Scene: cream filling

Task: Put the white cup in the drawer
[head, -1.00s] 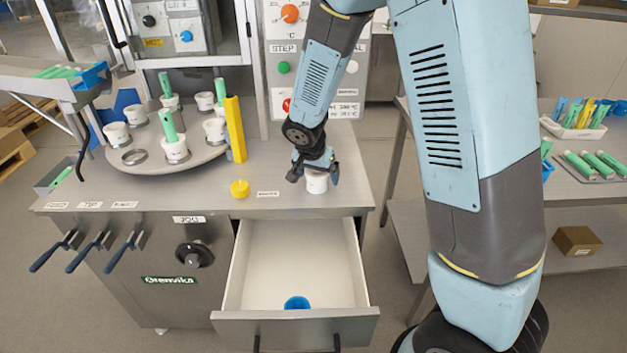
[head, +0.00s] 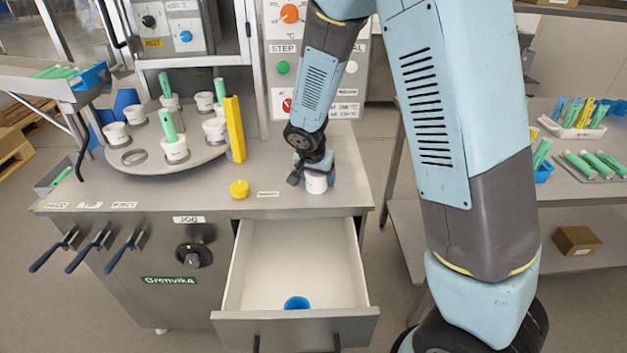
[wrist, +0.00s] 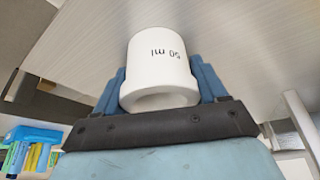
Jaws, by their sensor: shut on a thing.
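The white cup (head: 316,184) is at the front right of the steel worktop, below my gripper (head: 312,172). In the wrist view the cup (wrist: 158,65) is marked "50 ml" and sits between the blue fingers of my gripper (wrist: 160,88), which is shut on it. Whether the cup still touches the worktop I cannot tell. The drawer (head: 295,262) below the worktop is pulled open, in front and a little left of the cup. A blue cup (head: 297,303) lies inside near its front wall.
A round turntable (head: 150,163) at the left holds several white cups, some with green tubes. A yellow post (head: 235,130) and a yellow knob (head: 239,189) stand between it and my gripper. Three blue-tipped levers (head: 90,250) jut from the front. A side table (head: 590,190) holds tubes at the right.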

